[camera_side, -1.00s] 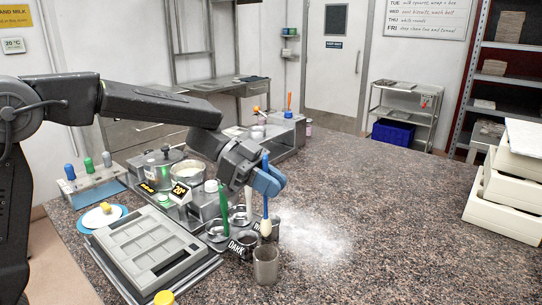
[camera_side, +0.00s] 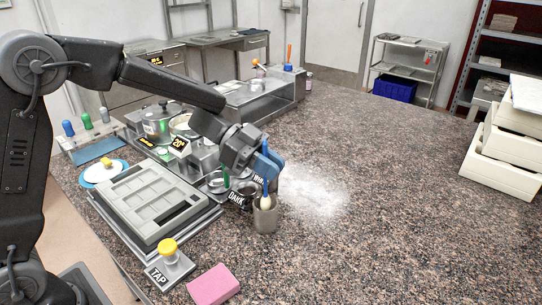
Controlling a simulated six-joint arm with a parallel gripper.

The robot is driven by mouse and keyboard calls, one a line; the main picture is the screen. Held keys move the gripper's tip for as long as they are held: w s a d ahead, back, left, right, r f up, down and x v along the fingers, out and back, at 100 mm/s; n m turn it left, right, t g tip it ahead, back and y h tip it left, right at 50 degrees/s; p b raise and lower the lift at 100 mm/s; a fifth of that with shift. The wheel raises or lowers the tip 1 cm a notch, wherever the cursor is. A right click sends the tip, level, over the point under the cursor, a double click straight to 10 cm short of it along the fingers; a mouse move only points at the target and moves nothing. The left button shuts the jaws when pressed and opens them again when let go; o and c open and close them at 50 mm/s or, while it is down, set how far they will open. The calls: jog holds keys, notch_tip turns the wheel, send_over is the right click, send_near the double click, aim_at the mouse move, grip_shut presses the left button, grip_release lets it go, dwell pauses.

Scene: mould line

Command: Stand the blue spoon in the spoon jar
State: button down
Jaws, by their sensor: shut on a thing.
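My gripper (camera_side: 268,168) is shut on the blue spoon (camera_side: 265,187). The spoon hangs upright with its blue handle up and its pale head down. The spoon jar (camera_side: 265,222) is a grey open cup on the speckled counter, right below my gripper. The spoon's head overlaps the jar's rim in the picture. I cannot tell how far the head is inside the jar or whether it touches the wall.
Labelled small pots (camera_side: 242,192) stand just behind and left of the jar. A grey mould tray (camera_side: 150,208), a yellow-knobbed tap block (camera_side: 168,262) and a pink sponge (camera_side: 213,285) lie to the left and front.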

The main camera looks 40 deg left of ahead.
jog(key=shift+f, duration=1.8)
jog(key=c, duration=1.1)
grip_release()
jog(key=shift+o, duration=0.2)
jog(key=v, duration=1.3)
jog(key=shift+a+r, duration=0.25)
jog(key=shift+a, duration=0.1)
